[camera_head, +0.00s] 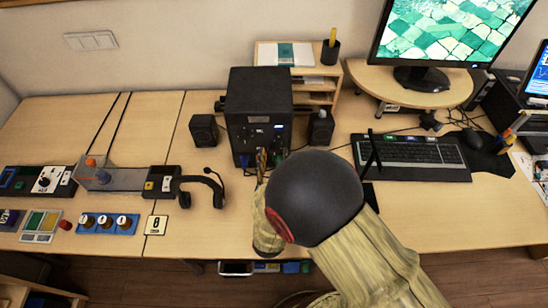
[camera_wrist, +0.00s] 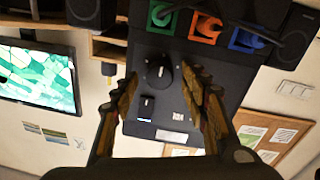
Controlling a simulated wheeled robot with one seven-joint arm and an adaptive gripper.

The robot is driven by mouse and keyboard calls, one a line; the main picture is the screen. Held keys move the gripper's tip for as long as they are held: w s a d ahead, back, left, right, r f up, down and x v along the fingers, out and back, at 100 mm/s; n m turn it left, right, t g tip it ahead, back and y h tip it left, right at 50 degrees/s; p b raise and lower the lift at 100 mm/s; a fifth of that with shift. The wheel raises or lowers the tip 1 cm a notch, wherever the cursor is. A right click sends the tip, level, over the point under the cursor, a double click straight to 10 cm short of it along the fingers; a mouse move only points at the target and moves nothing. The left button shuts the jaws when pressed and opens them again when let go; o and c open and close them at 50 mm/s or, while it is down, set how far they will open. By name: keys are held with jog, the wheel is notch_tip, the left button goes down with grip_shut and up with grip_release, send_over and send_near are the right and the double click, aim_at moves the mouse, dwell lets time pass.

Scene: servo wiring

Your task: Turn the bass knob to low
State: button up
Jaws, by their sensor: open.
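A black box (camera_head: 258,95) stands upright at the back of the desk. In the wrist view its front panel (camera_wrist: 185,65) appears upside down, with a large round black knob (camera_wrist: 158,73) and a smaller dark control (camera_wrist: 147,104). I cannot read which one is the bass knob. My gripper (camera_wrist: 162,92) is open and empty, its two ribbed fingers on either side of the large knob in that view, apparently short of the panel. In the head view my gripper (camera_head: 264,163) is in front of the box's lower part, and my arm hides some of the desk.
Green, orange and blue sockets (camera_wrist: 206,27) with plugs line one panel edge. Small speakers (camera_head: 204,130) flank the box. A headset (camera_head: 207,188) and a control row (camera_head: 105,175) lie left; a keyboard (camera_head: 415,152) and monitor (camera_head: 450,30) are right.

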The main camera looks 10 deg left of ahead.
jog(key=shift+c, duration=1.3)
jog(key=c, duration=0.9)
